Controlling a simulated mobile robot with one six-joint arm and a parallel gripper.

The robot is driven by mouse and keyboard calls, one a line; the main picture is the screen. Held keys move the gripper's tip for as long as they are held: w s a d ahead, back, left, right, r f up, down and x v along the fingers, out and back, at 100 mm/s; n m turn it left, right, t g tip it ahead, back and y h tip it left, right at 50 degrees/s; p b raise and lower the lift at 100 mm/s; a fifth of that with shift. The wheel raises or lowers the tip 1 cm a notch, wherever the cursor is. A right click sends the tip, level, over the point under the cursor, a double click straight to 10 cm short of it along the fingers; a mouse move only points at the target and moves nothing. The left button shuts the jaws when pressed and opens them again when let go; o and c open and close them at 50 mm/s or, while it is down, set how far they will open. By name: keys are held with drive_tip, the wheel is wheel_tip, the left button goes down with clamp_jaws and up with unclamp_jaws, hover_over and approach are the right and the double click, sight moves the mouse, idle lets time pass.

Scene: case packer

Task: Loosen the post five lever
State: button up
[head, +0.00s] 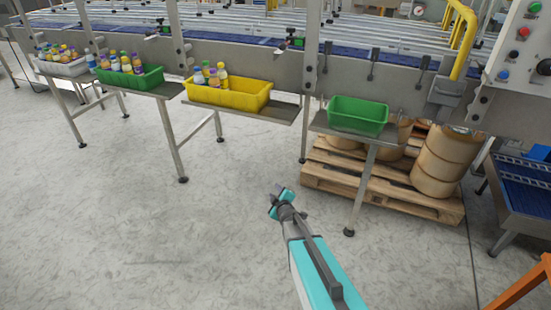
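Several dark levers or handles hang on the grey rail of the machine, among them one at the centre right (373,64), one beside the upright post (326,57) and one farther right (422,69). Small clamp-like fittings with dark knobs sit on the rail farther left, such as one above the yellow bin (290,42). No readable label shows which one is the post five lever. My gripper (276,201) is over the open floor, well apart from the rail and levers. Its fingers are small and angled, so I cannot tell whether they are open.
Bins stand on shelves along the machine: a yellow bin (230,95) and a green bin (130,77) with bottles, and an empty-looking green bin (357,115). A wooden pallet (390,185) with barrels (440,162) lies below. A control panel (520,55) is right. The front floor is clear.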

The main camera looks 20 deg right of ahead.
drive_tip(key=s+a+f+m+g, duration=0.25)
drive_tip(key=s+f+g, duration=0.25)
drive_tip(key=s+f, duration=0.5)
drive_tip(key=s+a+f+m+g, duration=0.1)
drive_tip(key=s+f+m+g, duration=0.25)
drive_tip(key=s+f, duration=0.65)
drive_tip(key=s+a+r+m+g, duration=0.1)
drive_tip(key=s+a+g, duration=0.1)
drive_tip(key=s, duration=0.8)
drive_tip(key=s+a+m+g+y, duration=0.1)
drive_tip(key=s+a+g, duration=0.2)
drive_tip(key=s, duration=0.8)
drive_tip(key=s+a+r+m+g, duration=0.1)
drive_tip(key=s+a+g, duration=0.2)
drive_tip(key=s, duration=0.8)
drive_tip(key=g, duration=0.2)
drive_tip(key=shift+s+r+g+y, duration=0.2)
drive_tip(key=shift+r+g+y, duration=0.1)
drive_tip(key=shift+g, duration=0.05)
